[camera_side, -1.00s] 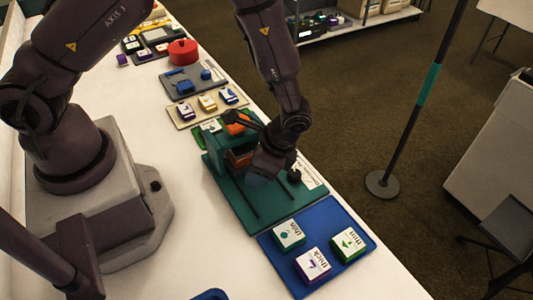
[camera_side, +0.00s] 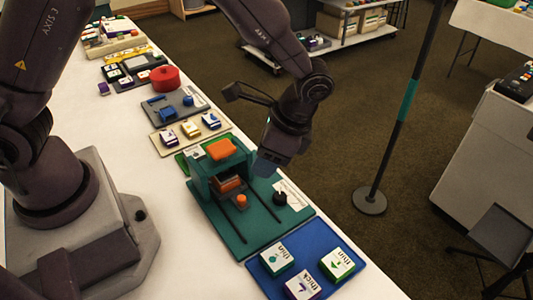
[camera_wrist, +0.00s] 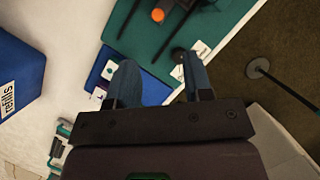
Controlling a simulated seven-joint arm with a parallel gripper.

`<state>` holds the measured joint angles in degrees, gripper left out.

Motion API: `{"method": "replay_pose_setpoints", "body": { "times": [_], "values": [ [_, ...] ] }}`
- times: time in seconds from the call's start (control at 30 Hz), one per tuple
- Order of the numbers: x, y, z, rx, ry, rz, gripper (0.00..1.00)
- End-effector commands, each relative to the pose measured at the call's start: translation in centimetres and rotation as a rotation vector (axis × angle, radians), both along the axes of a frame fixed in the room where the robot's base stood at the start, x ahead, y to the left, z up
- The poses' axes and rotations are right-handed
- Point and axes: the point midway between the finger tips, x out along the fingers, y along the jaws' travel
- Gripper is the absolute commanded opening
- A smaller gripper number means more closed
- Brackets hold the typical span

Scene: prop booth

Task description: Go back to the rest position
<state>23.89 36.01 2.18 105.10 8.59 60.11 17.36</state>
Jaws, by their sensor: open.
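My gripper (camera_side: 268,165) hangs above the right side of a green fixture (camera_side: 240,237), empty, in the side view. In the wrist view its two blue fingers (camera_wrist: 160,80) are spread apart with nothing between them. The fixture has a raised housing with an orange block (camera_side: 221,149) on top and another orange part inside it. A small orange knob (camera_side: 241,201) and a black knob (camera_side: 279,198) stand on its base. The orange knob also shows in the wrist view (camera_wrist: 158,15). The gripper appears clear of the fixture.
A blue tray (camera_side: 309,251) with three labelled boxes lies at the near end of the table. Beyond the fixture are a tan tray (camera_side: 160,143), a grey-blue tray (camera_side: 170,106) and a red round pot (camera_side: 165,78). A pole (camera_side: 404,110) stands on the floor to the right.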

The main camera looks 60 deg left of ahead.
Motion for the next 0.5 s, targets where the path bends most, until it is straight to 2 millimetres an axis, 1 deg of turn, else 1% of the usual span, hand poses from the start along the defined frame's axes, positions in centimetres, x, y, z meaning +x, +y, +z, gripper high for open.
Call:
{"method": "replay_pose_setpoints", "body": {
  "times": [0.13, 0.2, 0.27, 0.37, 0.5],
  "values": [
    [0.0, -0.1, -0.1, 0.002, -0.011, 0.025, 0.46],
    [-1.2, 0.2, -0.5, 0.010, -0.003, 0.071, 0.46],
    [-1.9, 0.4, 0.5, -0.001, -0.025, 0.112, 0.46],
    [-2.7, 1.2, 3.0, -0.031, -0.083, 0.189, 0.46],
    [-4.2, 2.9, 7.1, -0.089, -0.190, 0.311, 0.46]
  ]
}}
